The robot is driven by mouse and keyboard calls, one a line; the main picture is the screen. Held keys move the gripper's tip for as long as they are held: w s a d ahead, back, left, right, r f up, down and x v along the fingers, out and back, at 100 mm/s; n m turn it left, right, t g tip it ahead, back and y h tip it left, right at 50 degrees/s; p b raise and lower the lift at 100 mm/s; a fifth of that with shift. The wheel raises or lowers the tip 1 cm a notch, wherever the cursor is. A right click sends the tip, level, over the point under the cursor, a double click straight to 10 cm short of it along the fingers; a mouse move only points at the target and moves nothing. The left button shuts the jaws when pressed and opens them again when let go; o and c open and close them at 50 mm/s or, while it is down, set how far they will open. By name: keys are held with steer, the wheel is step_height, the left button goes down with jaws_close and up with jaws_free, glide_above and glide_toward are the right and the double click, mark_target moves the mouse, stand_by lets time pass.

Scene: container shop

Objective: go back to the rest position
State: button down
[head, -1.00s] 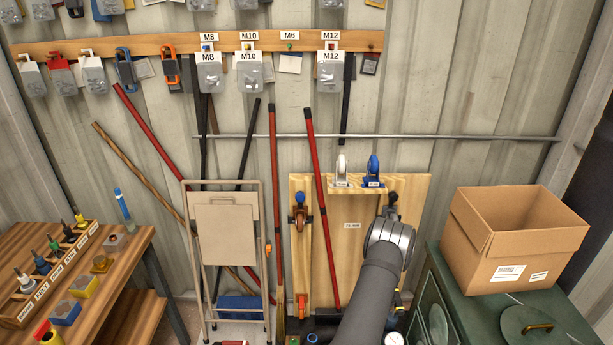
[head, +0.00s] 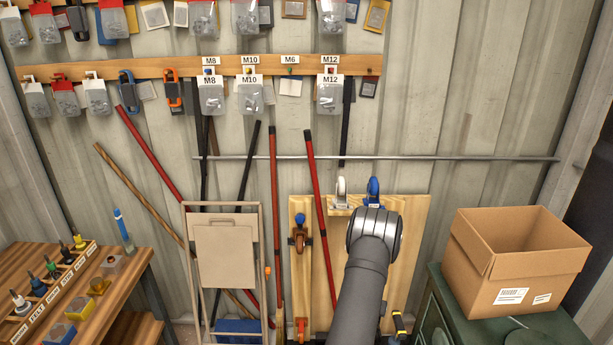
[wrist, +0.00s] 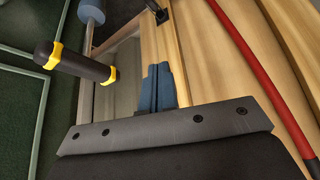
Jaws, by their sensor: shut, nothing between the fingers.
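My gripper shows in the wrist view, with its two blue-grey fingers (wrist: 157,88) shut together and nothing between them. The fingers point at pale wooden boards. In the head view my arm rises from the bottom in front of the plywood panel (head: 408,240), and the gripper itself is hidden behind the arm.
A red pole (wrist: 262,75) runs close to the right of the fingers. A black handle with yellow bands (wrist: 75,63) is at the left. An open cardboard box (head: 515,262) stands on a green cabinet (head: 440,305) at right. A folded stepladder (head: 225,255) leans left of the panel.

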steer(key=shift+w+a+r+m+h, duration=0.1)
steer(key=shift+r+m+h, duration=0.05)
steer(key=shift+r+m, duration=0.35)
steer(key=shift+w+a+r+m+h, duration=0.1)
steer(key=shift+r+m+h, duration=0.05)
steer(key=shift+r+m, duration=0.3)
steer(key=c, duration=2.1)
jaws_free()
steer(key=o, duration=0.7)
steer(key=shift+o, duration=0.2)
steer(key=s+a+f+m+g+h, duration=0.1)
steer(key=s+a+f+m+g, duration=0.15)
steer(key=s+m+g, duration=0.95)
steer(key=d+f+t, duration=0.1)
steer(key=d+f, duration=0.1)
steer(key=f, duration=0.3)
steer(key=d+f+m+t, duration=0.1)
steer(key=d+f+t, duration=0.1)
steer(key=f, duration=0.4)
steer(key=d+f+m+t, duration=0.1)
steer(key=d+f+t, duration=0.1)
steer(key=f, duration=0.3)
steer(key=shift+w+d+f+m, duration=0.2)
steer(key=shift+d+f+m, duration=0.05)
steer(key=shift+d+f, duration=0.05)
